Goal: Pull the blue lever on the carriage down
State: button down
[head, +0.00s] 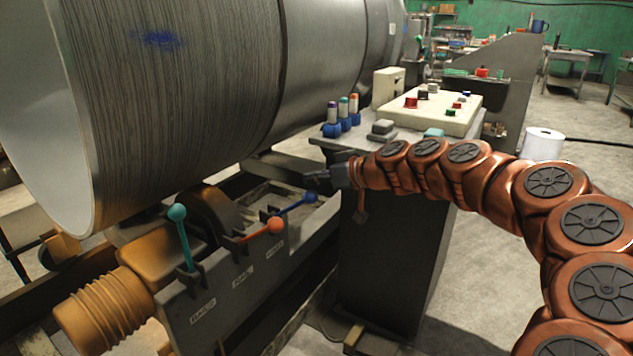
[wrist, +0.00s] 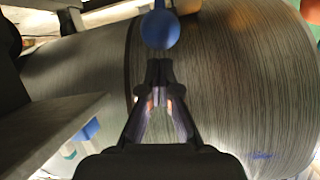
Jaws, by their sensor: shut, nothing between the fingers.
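The blue lever (head: 295,205) is on the carriage (head: 236,272), at the right end of a row of levers. It leans to the right, and its round blue knob (head: 311,197) is at its upper end. My gripper (head: 310,181) is shut and empty, just above the knob in the head view. In the wrist view the blue knob (wrist: 160,29) is straight past my closed fingertips (wrist: 160,66), with a small gap in the picture. I cannot tell whether they touch. The lever's rod is mostly out of the wrist view.
An orange lever (head: 262,229) leans beside the blue one, and a teal lever (head: 183,240) stands nearly upright farther left. A large grey cylinder (head: 200,90) hangs close behind and above. A control desk (head: 400,200) with buttons and blue-based switches stands right beside my arm.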

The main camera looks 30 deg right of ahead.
jog(key=shift+w+a+r, duration=0.1)
jog(key=shift+w+r, duration=0.25)
jog(key=shift+r, duration=0.5)
jog(key=shift+s+r, duration=0.1)
jog(key=shift+s, duration=0.05)
jog(key=f+p+v, duration=0.1)
jog(key=v, duration=0.8)
jog(key=shift+s+d+f, duration=0.25)
jog(key=shift+s+d, duration=0.1)
jog(key=shift+d, duration=0.05)
jog(key=shift+p, duration=0.3)
